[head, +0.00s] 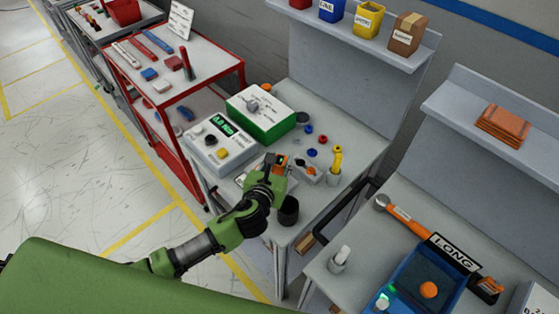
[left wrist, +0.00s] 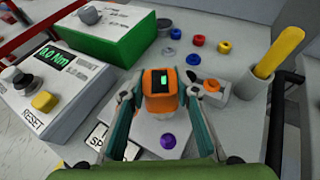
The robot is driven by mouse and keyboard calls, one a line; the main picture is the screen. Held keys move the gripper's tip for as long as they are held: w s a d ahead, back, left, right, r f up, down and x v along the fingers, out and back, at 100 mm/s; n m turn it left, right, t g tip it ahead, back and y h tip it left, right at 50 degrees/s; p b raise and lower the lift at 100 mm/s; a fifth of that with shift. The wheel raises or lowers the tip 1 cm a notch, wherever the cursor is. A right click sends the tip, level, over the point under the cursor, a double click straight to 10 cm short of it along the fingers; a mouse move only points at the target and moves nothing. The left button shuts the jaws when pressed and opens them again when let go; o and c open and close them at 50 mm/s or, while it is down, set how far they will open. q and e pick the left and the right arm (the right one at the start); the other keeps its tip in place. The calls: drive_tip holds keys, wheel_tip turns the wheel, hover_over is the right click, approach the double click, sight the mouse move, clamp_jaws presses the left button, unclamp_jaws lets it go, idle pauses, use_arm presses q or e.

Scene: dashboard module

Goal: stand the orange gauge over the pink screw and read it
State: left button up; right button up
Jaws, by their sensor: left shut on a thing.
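The orange gauge (left wrist: 161,102) has a dark top and a small lit green display, too small to read. My left gripper (left wrist: 162,86) is shut on it, one finger on each side. It also shows in the head view (head: 270,172), above the front part of the middle bench. A purple screw head (left wrist: 168,141) sits on a light grey plate (left wrist: 145,128), nearer the wrist than the gauge. I cannot tell whether the gauge touches the plate. I make out no pink screw; it may be hidden behind the gauge. My right gripper is not in view.
A grey box with a green readout (head: 215,142) and a green-and-white box (head: 262,108) stand left and behind. Several small coloured caps lie behind the gauge. A cup with a yellow tool (head: 336,165) stands right, a black cup (head: 289,211) in front.

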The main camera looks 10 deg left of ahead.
use_arm(q)
drive_tip(key=shift+f, duration=0.2)
drive_tip(key=o, duration=1.4)
drive_tip(key=shift+c, duration=0.2)
drive_tip(key=v, duration=1.2)
